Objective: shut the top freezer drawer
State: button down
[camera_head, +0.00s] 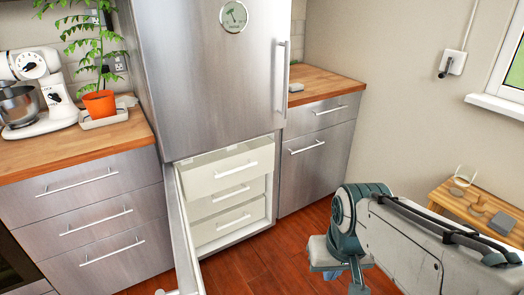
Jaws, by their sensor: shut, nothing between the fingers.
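The freezer compartment (268,205) at the bottom of the steel fridge is open, its lower door (182,235) swung out to the left. Inside are three stacked white drawers with bar handles. The top freezer drawer (208,181) stands out past the two below it, and its open top shows a little. The middle drawer (208,206) and bottom drawer (210,231) sit further in. My white and teal arm reaches in from the lower right, apart from the drawers. I cannot make out my gripper's fingers.
Steel drawer units with wooden tops flank the fridge, holding a mixer (38,85) and potted plant (99,103) at left. A small wooden table (445,200) stands at right by the wall. The red wooden floor (250,262) before the freezer is clear.

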aim_at(209, 174)
jog(key=z, duration=0.8)
jog(key=i, duration=1.2)
jog(key=u, duration=0.75)
